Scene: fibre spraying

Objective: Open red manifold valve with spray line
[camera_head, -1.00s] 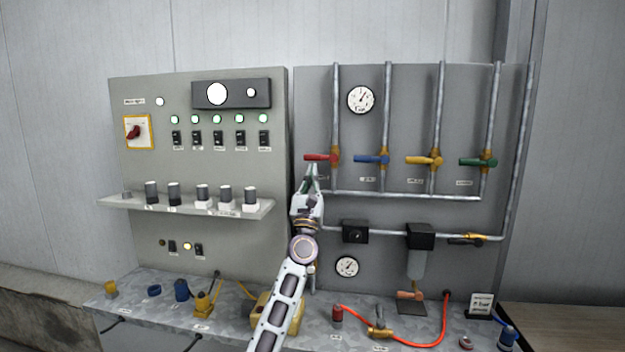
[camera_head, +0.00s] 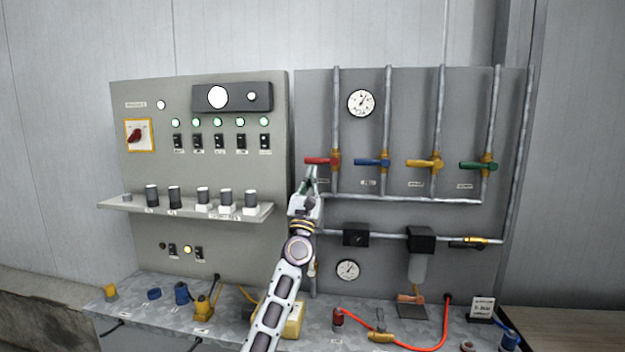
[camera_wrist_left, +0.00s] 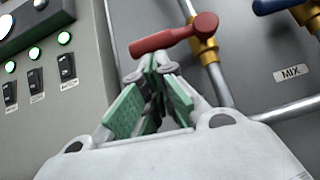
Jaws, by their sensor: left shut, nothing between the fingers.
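The red valve handle (camera_head: 320,161) lies horizontally across its vertical pipe at the left end of the row of valves on the right panel. It also shows in the left wrist view (camera_wrist_left: 172,38), joined to a brass body (camera_wrist_left: 203,45). My left gripper (camera_head: 311,169) is shut and empty, pointing up with its fingertips just below the red handle's left part. In the left wrist view my gripper's green-padded fingers (camera_wrist_left: 152,62) meet close under the handle; whether they touch it I cannot tell. My right gripper is not in view.
Blue (camera_head: 372,162), yellow (camera_head: 424,163) and green (camera_head: 478,165) handles sit horizontally to the right. The shelf with knobs (camera_head: 180,206) juts from the left panel. A red hose (camera_head: 443,325) and fittings lie on the bench below.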

